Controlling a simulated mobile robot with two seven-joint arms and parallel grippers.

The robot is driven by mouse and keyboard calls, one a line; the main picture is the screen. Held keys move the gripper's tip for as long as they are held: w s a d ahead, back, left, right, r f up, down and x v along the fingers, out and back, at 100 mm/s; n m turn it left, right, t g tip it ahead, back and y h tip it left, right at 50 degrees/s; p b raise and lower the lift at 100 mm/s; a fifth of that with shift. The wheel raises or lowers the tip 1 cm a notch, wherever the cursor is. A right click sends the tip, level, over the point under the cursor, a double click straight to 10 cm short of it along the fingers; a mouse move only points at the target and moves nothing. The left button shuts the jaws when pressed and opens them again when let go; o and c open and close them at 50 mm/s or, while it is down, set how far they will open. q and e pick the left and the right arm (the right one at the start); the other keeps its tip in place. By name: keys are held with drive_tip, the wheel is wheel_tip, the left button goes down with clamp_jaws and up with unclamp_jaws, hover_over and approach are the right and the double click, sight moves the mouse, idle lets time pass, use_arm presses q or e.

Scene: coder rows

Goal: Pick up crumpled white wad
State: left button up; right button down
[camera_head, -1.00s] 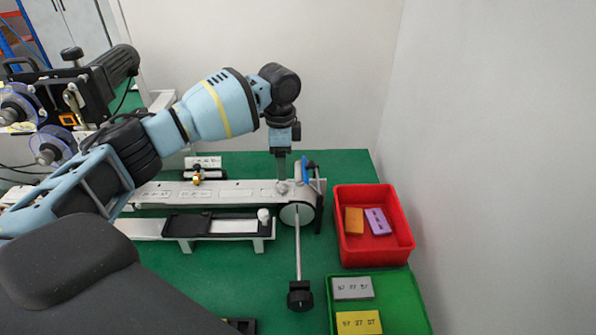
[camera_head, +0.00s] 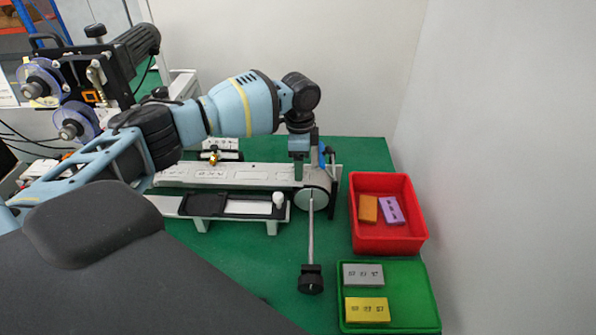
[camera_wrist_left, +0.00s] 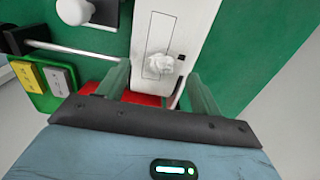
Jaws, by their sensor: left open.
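The crumpled white wad (camera_wrist_left: 160,64) lies on the white conveyor strip (camera_wrist_left: 183,25), inside a printed rectangle, in the left wrist view. My left gripper (camera_wrist_left: 158,82) is open, with one green finger on each side below the wad in that picture; nothing shows between its jaws. In the head view my left gripper (camera_head: 299,172) points down over the right end of the white conveyor (camera_head: 240,177). I cannot make out the wad there; the gripper seems to cover it. My right gripper is not in view.
A red bin (camera_head: 388,246) holds an orange and a purple block. A green tray (camera_head: 398,329) holds a grey block (camera_head: 363,275) and a yellow block (camera_head: 367,310). A rod with a black end (camera_head: 311,279) sticks out before the conveyor. A white wall stands at right.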

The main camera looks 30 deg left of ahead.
use_arm(q)
drive_tip(key=shift+f, duration=0.85)
drive_tip(key=c, duration=1)
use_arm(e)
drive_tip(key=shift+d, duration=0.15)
use_arm(q)
drive_tip(key=shift+r, duration=0.1)
drive_tip(key=shift+c, duration=0.2)
